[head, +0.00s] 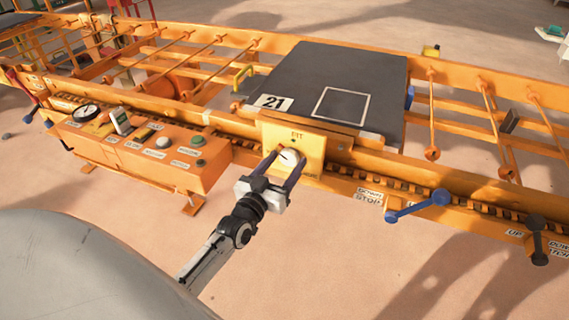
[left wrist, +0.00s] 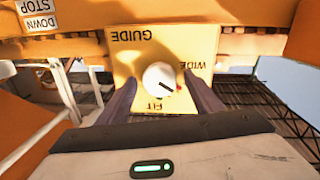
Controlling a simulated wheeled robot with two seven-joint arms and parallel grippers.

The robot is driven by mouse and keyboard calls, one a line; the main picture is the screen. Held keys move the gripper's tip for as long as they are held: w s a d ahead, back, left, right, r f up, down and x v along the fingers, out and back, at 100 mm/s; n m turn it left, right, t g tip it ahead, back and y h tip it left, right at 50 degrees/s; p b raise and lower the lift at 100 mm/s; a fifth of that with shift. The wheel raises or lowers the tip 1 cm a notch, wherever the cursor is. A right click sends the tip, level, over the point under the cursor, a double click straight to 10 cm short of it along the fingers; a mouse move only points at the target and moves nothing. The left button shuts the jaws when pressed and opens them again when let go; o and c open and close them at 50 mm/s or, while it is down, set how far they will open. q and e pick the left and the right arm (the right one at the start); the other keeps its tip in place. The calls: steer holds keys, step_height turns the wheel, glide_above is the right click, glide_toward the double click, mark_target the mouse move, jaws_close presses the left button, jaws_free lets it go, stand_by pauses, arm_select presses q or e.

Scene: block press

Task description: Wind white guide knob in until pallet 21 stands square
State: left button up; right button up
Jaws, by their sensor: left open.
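The white guide knob (head: 290,157) sits on a yellow plate (head: 309,142) on the orange conveyor's front rail. In the left wrist view the knob (left wrist: 160,78) has a dark pointer line slanting toward the lower right, and the plate (left wrist: 140,52) reads GUIDE, WIDE and FIT upside down. My left gripper (head: 279,164) is open, its two fingers on either side of the knob; whether they touch it I cannot tell. Pallet 21 (head: 290,82), a dark grey slab with a white square outline, lies on the conveyor above the plate. My right gripper is not in view.
An orange control box (head: 150,150) with a gauge and buttons stands left of the knob. A blue-handled lever (head: 418,205) and a dark lever (head: 538,240) stick out from the rail to the right. The floor in front is clear.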

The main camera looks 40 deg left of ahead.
arm_select(q)
steer(key=c, duration=1.1)
steer(key=shift+o, duration=0.2)
steer(key=shift+r+m+p, duration=0.25)
steer(key=shift+m+p, duration=0.55)
steer(key=shift+p, duration=0.3)
steer(key=shift+m+p, duration=0.3)
steer(key=shift+m, duration=0.2)
steer(key=shift+f+m, duration=0.15)
steer(key=shift+m, duration=0.15)
steer(key=shift+f, duration=0.1)
steer(key=o, duration=1.1)
steer(key=shift+c, duration=0.2)
